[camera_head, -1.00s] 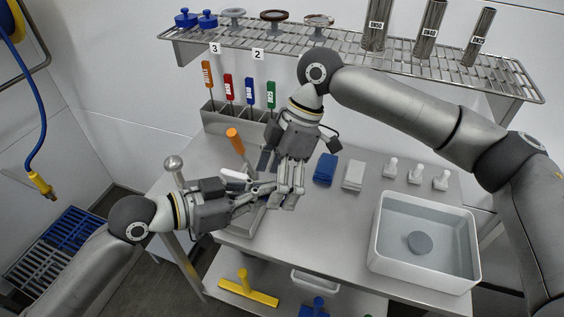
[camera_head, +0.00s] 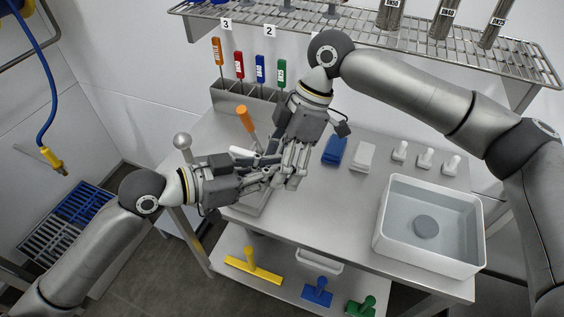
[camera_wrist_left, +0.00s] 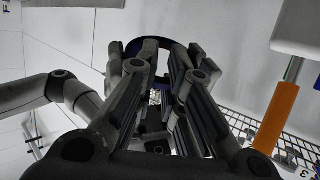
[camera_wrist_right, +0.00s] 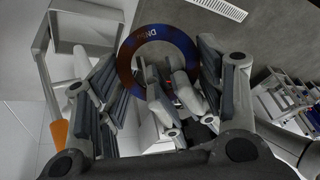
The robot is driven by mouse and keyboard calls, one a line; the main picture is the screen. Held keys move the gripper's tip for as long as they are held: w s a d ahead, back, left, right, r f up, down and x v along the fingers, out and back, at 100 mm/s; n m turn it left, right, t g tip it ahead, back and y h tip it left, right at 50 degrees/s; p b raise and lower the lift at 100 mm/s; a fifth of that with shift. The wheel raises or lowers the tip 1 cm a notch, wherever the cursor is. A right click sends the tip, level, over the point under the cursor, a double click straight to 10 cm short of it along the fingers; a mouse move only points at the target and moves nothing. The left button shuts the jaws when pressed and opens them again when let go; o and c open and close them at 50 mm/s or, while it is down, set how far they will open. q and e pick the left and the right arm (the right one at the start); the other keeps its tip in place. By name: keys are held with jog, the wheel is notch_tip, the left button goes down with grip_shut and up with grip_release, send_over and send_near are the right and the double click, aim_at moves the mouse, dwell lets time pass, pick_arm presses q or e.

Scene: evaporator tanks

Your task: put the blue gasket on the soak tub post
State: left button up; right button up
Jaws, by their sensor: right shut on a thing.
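The blue gasket is a flat ring with dark reddish patches and DN lettering; it shows in the right wrist view (camera_wrist_right: 129,63) and as a blue arc in the left wrist view (camera_wrist_left: 150,41). My right gripper (camera_head: 290,180) is shut on it, with fingers at opposite sides of its outer edge. My left gripper (camera_head: 275,178) is close beside it, its fingers apart in the left wrist view; its fingertips overlap the ring's opening in the right wrist view. Whether they touch the ring is unclear. The white soak tub (camera_head: 420,258) holds a round grey piece (camera_head: 425,227); no upright post is clear.
A rack of coloured-handled tools (camera_head: 240,92) stands at the back left of the table. A blue block (camera_head: 335,151), a white block (camera_head: 362,156) and three white fittings (camera_head: 425,159) sit behind the tub. A wire shelf (camera_head: 400,40) hangs above. The table's middle is clear.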

pick_arm(q)
jog(key=shift+o, duration=0.7)
jog(key=shift+s+d, duration=0.1)
pick_arm(e)
jog(key=shift+w, duration=0.1)
